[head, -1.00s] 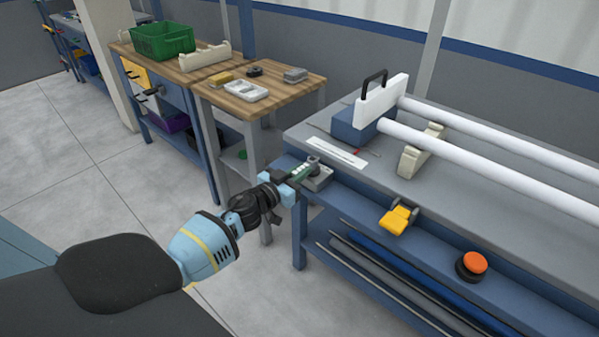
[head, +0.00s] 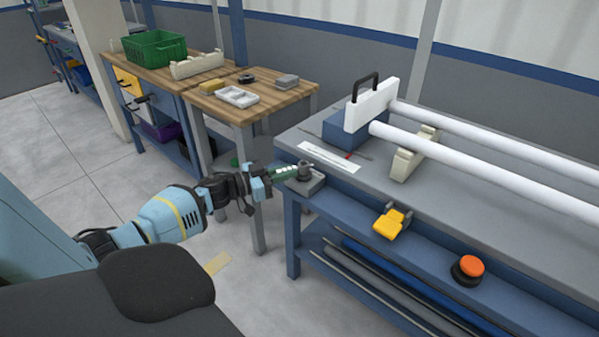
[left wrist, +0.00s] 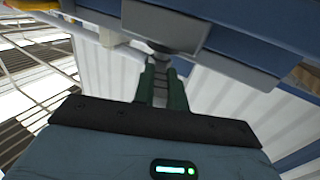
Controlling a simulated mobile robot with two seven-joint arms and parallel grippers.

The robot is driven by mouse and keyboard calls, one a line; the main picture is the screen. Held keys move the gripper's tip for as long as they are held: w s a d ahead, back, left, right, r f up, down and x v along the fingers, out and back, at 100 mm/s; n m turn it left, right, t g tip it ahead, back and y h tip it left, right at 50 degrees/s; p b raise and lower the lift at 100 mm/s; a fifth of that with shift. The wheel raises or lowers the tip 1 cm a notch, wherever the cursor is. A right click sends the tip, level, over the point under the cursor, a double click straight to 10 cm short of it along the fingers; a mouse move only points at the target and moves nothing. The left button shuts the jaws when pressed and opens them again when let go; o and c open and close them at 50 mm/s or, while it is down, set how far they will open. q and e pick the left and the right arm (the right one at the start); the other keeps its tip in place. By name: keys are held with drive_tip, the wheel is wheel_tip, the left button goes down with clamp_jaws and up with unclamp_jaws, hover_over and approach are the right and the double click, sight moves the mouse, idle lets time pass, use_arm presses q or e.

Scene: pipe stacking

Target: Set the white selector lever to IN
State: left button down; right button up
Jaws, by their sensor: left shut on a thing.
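The IN marking cannot be read. My right gripper is not in view.
An orange button (head: 470,266) and a yellow pedal-like part (head: 390,223) sit along the bench's blue front. White pipes (head: 480,160) lie on the bench beside a white plate with a black handle (head: 372,105). A wooden table (head: 265,100) stands behind the arm.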

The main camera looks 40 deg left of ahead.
use_arm(q)
drive_tip(key=shift+w+a+f+m+g+h+b, duration=0.1)
drive_tip(key=shift+a+f+m+g+h+b, duration=0.1)
drive_tip(key=shift+m+h+b, duration=0.25)
drive_tip(key=shift+w+a+f+m+g+h+b, duration=0.15)
drive_tip(key=shift+m+g+h+b, duration=0.1)
drive_tip(key=shift+h+b, duration=0.3)
drive_tip(key=shift+a+r+m+g+h+b, duration=0.25)
drive_tip(key=shift+m+g+h+b, duration=0.45)
drive_tip(key=shift+b, duration=0.5)
drive_tip(key=shift+w+h+b, duration=0.1)
drive_tip(key=shift+h+b, duration=0.3)
drive_tip(key=shift+b, duration=0.2)
drive_tip(key=shift+r, duration=0.1)
drive_tip(key=shift+m, duration=0.3)
drive_tip(key=c, duration=1.4)
unclamp_jaws()
drive_tip(key=shift+c, duration=0.2)
drive_tip(key=v, duration=0.8)
